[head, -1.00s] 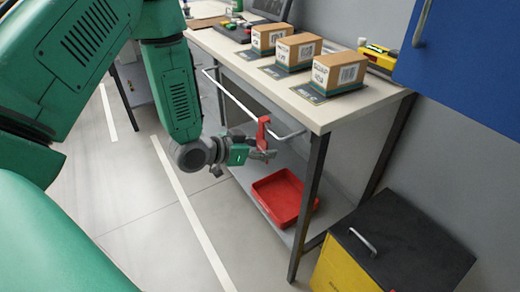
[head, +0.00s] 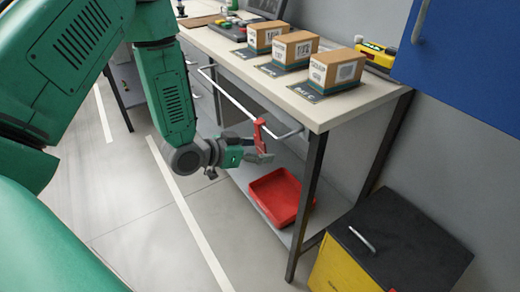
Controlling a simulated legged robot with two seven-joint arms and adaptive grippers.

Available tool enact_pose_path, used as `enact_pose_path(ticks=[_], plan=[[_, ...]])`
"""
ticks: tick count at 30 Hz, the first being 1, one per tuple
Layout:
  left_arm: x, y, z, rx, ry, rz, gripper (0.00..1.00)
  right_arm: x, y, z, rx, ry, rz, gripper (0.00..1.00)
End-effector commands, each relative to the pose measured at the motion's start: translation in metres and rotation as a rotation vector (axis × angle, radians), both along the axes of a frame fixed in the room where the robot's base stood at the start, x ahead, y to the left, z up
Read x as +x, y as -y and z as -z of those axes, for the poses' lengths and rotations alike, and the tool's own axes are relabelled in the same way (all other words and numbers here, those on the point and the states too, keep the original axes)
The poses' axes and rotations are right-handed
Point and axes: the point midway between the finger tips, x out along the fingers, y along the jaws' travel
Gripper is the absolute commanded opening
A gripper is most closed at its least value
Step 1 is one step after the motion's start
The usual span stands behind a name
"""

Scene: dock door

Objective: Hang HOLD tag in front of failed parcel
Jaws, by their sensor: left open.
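Three cardboard parcels stand in a row on the bench top: the near parcel (head: 337,70), the middle parcel (head: 295,50) and the far parcel (head: 266,37). Each stands on a dark mat with lettering. A red tag (head: 260,133) hangs at the rail along the bench front, near its right end. Its wording cannot be read, so I cannot tell whether it says HOLD. My left gripper (head: 262,156) is open, right beside the lower part of the red tag. I cannot tell whether they touch. My right gripper is not in view.
The white rail (head: 232,100) runs along the bench front. A red tray (head: 278,196) sits on the lower shelf. A yellow and black bin (head: 385,245) stands at the right, below a blue cabinet (head: 462,65). A yellow device (head: 377,57) lies behind the parcels. Floor is clear at the left.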

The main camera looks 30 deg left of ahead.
Motion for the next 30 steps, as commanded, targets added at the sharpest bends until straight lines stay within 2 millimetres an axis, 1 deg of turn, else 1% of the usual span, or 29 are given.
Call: enact_pose_path(ticks=[5,12,18,23,29,30], plan=[[-0.022,-0.009,-0.011,-0.002,-0.001,-0.003,0.61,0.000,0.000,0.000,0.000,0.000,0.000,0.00],[-0.066,-0.027,-0.032,0.000,-0.001,-0.004,0.61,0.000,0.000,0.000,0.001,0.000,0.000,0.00],[-0.090,-0.037,-0.043,0.001,-0.002,-0.001,0.61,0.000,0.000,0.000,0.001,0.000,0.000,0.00],[-0.097,-0.039,-0.046,0.000,-0.001,0.000,0.61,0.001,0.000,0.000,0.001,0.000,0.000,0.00],[-0.098,-0.039,-0.046,0.001,-0.003,0.000,0.61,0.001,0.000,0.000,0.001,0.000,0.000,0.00],[-0.098,-0.038,-0.044,0.004,-0.012,-0.001,0.61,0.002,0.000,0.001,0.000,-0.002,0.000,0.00]])
